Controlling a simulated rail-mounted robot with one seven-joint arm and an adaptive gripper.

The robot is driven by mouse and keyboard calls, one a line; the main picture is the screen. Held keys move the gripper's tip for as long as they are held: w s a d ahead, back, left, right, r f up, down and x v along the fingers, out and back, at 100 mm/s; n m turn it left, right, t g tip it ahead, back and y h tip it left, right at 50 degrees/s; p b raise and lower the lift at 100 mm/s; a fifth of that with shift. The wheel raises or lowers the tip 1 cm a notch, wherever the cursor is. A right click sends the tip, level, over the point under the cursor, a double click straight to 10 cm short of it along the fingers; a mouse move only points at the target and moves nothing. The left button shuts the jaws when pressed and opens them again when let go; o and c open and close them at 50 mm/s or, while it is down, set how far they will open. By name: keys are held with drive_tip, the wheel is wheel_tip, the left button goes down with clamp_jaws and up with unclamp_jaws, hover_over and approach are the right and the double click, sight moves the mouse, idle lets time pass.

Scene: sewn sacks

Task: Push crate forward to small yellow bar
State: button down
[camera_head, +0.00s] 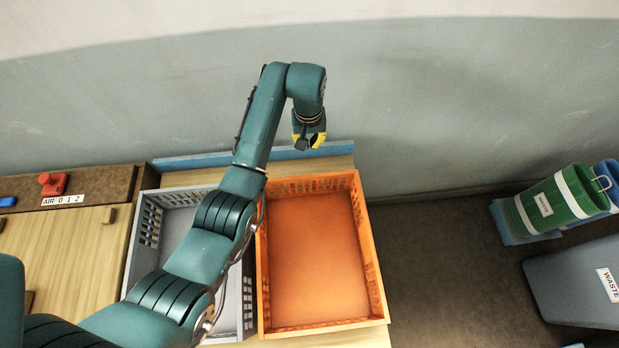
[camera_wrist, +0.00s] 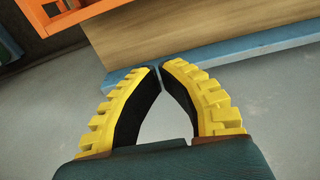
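An empty orange crate (camera_head: 315,328) with slotted walls stands on the wooden table, right of my arm. A grey crate (camera_head: 150,225) stands left of it, partly hidden behind my arm. My gripper (camera_head: 309,146), with yellow-backed fingers, is in the air near the far edge of the table, beyond the orange crate in the picture. In the wrist view my gripper's fingertips (camera_wrist: 159,68) meet or nearly meet, with nothing between them. A corner of the orange crate (camera_wrist: 75,17) shows at the wrist view's upper left, apart from the fingers. I cannot make out a small yellow bar.
A blue strip (camera_head: 190,161) runs along the table's far edge, before the grey wall. Left are a wooden panel (camera_head: 60,250) and a red knob (camera_head: 53,183). Dark open floor lies right of the table, with a green bin (camera_head: 556,200) and a grey waste bin (camera_head: 578,285).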

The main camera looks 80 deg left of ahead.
drive_tip(key=s+d+f, duration=0.1)
drive_tip(key=d+f, duration=0.3)
drive_tip(key=f, duration=0.7)
drive_tip(key=shift+s+h, duration=0.15)
drive_tip(key=shift+h, duration=0.15)
drive_tip(key=shift+d+r, duration=0.1)
